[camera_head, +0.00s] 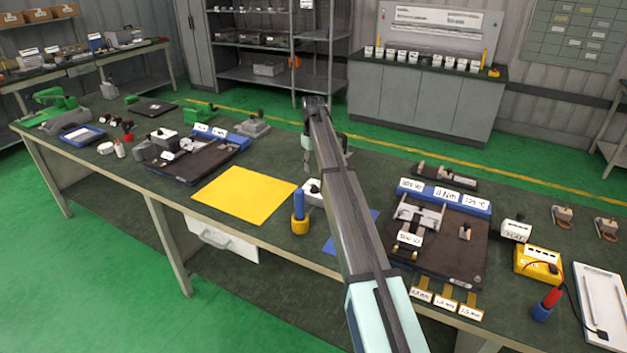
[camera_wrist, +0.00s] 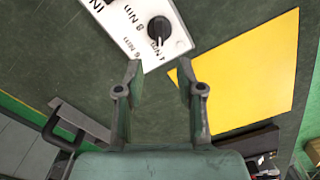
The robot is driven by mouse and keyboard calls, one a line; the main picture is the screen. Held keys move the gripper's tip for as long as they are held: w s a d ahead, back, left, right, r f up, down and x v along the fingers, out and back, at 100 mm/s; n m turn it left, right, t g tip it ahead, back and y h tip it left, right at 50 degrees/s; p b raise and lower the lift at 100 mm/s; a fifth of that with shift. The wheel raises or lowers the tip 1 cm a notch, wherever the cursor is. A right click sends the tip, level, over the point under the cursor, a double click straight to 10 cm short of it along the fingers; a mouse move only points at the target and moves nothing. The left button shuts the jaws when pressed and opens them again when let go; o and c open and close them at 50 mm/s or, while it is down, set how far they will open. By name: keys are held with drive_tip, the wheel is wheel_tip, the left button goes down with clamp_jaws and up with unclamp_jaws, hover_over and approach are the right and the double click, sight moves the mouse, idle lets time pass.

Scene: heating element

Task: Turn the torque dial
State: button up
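The torque dial (camera_wrist: 160,29) is a black round knob with a pointer on a white plate. The plate carries printed marks such as 8 Nm, 6 Nm and 4 Nm. In the head view, the white dial box (camera_head: 311,192) stands on the bench right of the yellow mat, partly hidden by my arm. My gripper (camera_wrist: 158,72) is open and empty in the wrist view. Its two fingers are apart, and the knob shows beyond the gap between their tips, not between them. In the head view my gripper (camera_head: 308,165) hangs just behind the box.
A yellow mat (camera_head: 240,196) lies left of the box. A blue-handled tool in a yellow holder (camera_head: 300,224) stands close in front of it. A dark fixture board (camera_head: 445,245) with labelled blocks is on the right. Bare bench lies behind the mat.

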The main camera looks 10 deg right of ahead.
sight(313, 184)
wheel_tip(313, 184, down, 8)
drive_tip(key=shift+r+p, duration=0.1)
drive_tip(key=shift+p, duration=0.7)
clamp_jaws()
